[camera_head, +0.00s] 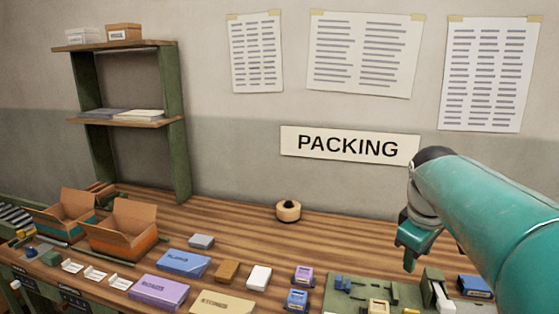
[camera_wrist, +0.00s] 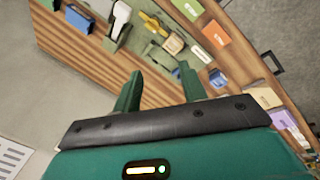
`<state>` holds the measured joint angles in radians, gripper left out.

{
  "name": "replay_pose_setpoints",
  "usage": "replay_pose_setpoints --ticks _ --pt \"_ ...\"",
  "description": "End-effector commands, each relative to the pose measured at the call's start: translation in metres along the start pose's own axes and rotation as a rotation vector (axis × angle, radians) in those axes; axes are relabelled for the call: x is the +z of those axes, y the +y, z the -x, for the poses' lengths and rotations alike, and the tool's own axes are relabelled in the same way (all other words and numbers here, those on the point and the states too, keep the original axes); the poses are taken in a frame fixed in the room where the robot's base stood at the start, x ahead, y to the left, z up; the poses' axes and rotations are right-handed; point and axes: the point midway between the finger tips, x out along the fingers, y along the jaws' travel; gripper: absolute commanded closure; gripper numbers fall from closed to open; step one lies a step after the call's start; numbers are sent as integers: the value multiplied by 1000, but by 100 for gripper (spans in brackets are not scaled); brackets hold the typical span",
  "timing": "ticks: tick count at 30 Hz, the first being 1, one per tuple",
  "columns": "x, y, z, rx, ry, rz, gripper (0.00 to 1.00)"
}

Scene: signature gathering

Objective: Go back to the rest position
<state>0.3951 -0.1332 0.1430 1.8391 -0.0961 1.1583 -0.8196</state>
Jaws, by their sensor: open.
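My gripper (camera_head: 408,258) hangs at the end of my teal arm, above the right part of the wooden workbench (camera_head: 235,222) in the head view. In the wrist view my gripper (camera_wrist: 158,85) shows two green fingers spread apart with nothing between them. It is clear of the bench and touches no object. Below it lies a green board (camera_head: 345,288) with small items on it, which also shows in the wrist view (camera_wrist: 145,52).
Two open cardboard boxes (camera_head: 122,228) stand at the left. Blue (camera_head: 184,263) and purple (camera_head: 160,291) packs lie near the front. A tape roll (camera_head: 288,210) sits by the wall, under the PACKING sign (camera_head: 349,146). A shelf (camera_head: 128,122) stands at the back left.

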Motion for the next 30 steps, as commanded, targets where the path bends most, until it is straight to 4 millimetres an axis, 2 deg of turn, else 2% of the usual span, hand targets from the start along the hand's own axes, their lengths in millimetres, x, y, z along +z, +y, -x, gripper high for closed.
replay_pose_setpoints --ticks 1,7,12,15,18,21,27,28,30 --pt "3 -22 6 10 22 -42 58" --pt "21 -98 12 17 121 -257 58" --pt "44 -157 4 -18 213 -443 58" --pt "56 -184 -4 -50 257 -535 58" --pt "64 -201 -11 -76 282 -598 58" --pt "68 -208 -15 -88 293 -628 58" --pt "68 -209 -16 -91 293 -635 58" --pt "68 -209 -16 -90 293 -635 62" --pt "68 -209 -16 -90 293 -635 64"
